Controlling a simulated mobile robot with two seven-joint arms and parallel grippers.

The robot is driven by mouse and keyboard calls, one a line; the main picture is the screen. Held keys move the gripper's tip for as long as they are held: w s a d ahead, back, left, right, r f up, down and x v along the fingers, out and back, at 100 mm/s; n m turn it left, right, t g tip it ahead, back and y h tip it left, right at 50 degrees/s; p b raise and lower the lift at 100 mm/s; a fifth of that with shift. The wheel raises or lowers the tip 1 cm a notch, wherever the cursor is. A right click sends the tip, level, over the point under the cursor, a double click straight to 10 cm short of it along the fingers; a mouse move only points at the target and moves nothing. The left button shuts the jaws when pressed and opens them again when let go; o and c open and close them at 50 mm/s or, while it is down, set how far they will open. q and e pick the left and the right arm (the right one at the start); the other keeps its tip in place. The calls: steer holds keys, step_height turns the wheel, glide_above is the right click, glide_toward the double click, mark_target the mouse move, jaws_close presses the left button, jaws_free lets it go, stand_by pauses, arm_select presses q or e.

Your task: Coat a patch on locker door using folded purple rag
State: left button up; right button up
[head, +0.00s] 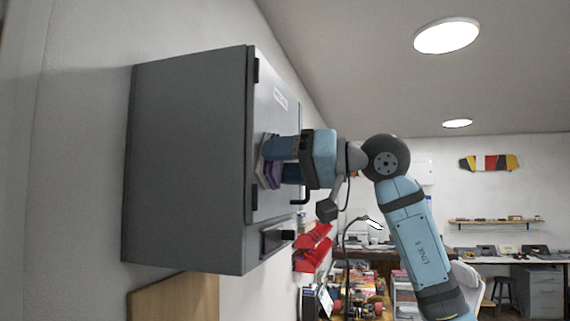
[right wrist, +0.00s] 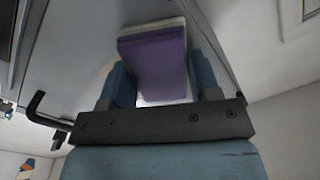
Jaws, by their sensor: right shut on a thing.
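The grey locker door (head: 276,205) faces right in the head view, on a wall-mounted cabinet. My right gripper (head: 277,160) reaches it from the right and is shut on the folded purple rag (head: 273,174). The rag is at the door's face; I cannot tell whether it touches. In the right wrist view the rag (right wrist: 158,62) sits between the two blue fingers, with a pale layer along its far edge. A pale area on the door shows beside and behind the rag, mostly hidden by it and the fingers. My left gripper is not in view.
A black door handle (head: 305,190) sticks out just below and right of the gripper, and also shows in the right wrist view (right wrist: 45,115). Shelves and benches stand farther back. The space right of the door is open around my arm.

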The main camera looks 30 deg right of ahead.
steer(key=shift+r, duration=0.1)
steer(key=shift+w+d, duration=0.1)
steer(key=shift+w+d, duration=2.35)
steer(key=shift+d, duration=0.45)
steer(key=s+a, duration=0.5)
steer(key=a, duration=0.1)
steer(key=shift+d, duration=0.15)
steer(key=shift+b+v, duration=1.1)
steer(key=shift+v, duration=1.75)
